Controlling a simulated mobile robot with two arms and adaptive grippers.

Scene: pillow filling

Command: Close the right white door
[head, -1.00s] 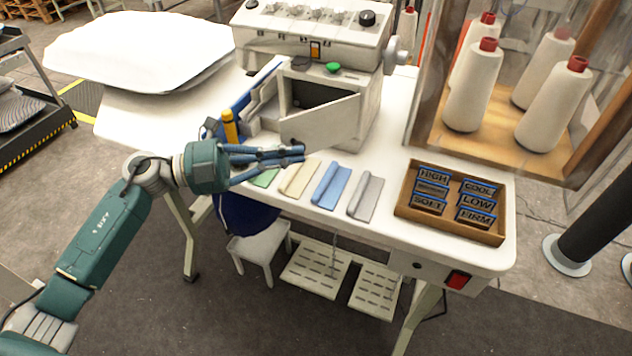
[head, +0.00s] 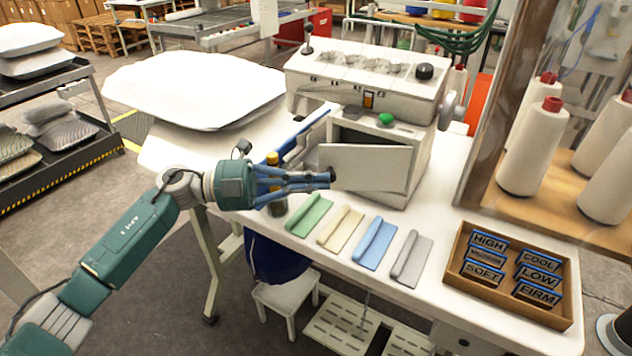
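The right white door (head: 366,168) is a flat panel on the front of the white machine (head: 418,150). It stands ajar, with a dark strip of the opening showing above it. My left gripper (head: 330,177) has its blue fingers drawn together, with the tips at the door's left edge. They seem to touch it, though a small gap cannot be ruled out. The fingers hold nothing that I can see. A second white leaf (head: 304,139) with a blue edge stands open at the left of the opening. My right gripper is not in view.
Green, cream, blue and grey folded cloths (head: 373,243) lie along the table's front. A wooden tray (head: 462,243) of labelled blocks is at the right, near thread cones (head: 533,148). A white pillow (head: 195,88) lies at the left. A yellow-capped bottle (head: 276,190) stands behind the gripper.

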